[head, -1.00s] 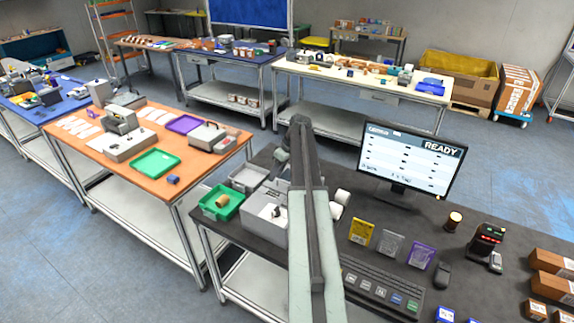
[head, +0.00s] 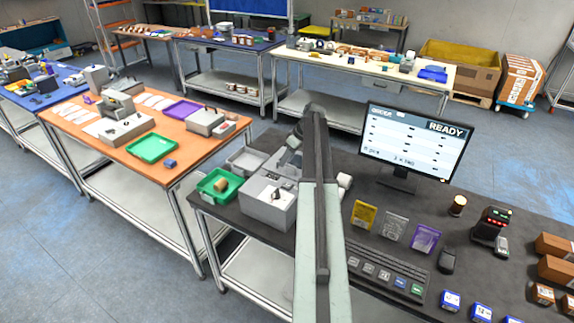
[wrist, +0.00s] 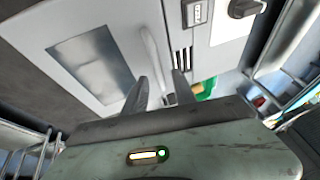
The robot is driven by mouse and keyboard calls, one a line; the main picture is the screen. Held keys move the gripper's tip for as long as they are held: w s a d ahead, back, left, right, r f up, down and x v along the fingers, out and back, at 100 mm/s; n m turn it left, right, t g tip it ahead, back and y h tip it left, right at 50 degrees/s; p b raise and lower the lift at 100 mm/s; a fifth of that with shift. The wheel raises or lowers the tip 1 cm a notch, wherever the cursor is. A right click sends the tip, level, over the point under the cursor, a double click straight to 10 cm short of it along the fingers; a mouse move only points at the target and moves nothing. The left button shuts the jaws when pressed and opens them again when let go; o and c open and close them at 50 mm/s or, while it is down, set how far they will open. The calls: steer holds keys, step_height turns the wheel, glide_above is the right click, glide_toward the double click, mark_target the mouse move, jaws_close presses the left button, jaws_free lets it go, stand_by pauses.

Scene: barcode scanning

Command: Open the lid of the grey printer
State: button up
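The grey printer (head: 268,207) stands on the dark desk, left of my arm, which hides part of it. In the wrist view the grey printer (wrist: 220,62) fills the upper picture, with a glassy window panel (wrist: 90,65) and a pale bar handle (wrist: 150,45). The lid looks closed. My gripper (wrist: 161,77) is open and empty, its two fingers pointing at the printer. The handle's lower end shows between the fingertips in the picture; I cannot tell whether they reach around it. In the head view my gripper (head: 288,158) is small, just above the printer.
A green tray (head: 214,186) with a brown roll and a grey tray (head: 246,160) sit beside the printer. An orange-topped table (head: 185,148) stands at left.

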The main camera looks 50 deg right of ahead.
steer(key=shift+r, duration=0.1)
steer(key=shift+c, duration=0.3)
jaws_close()
steer(key=shift+d+r, duration=0.1)
stand_by(0.9)
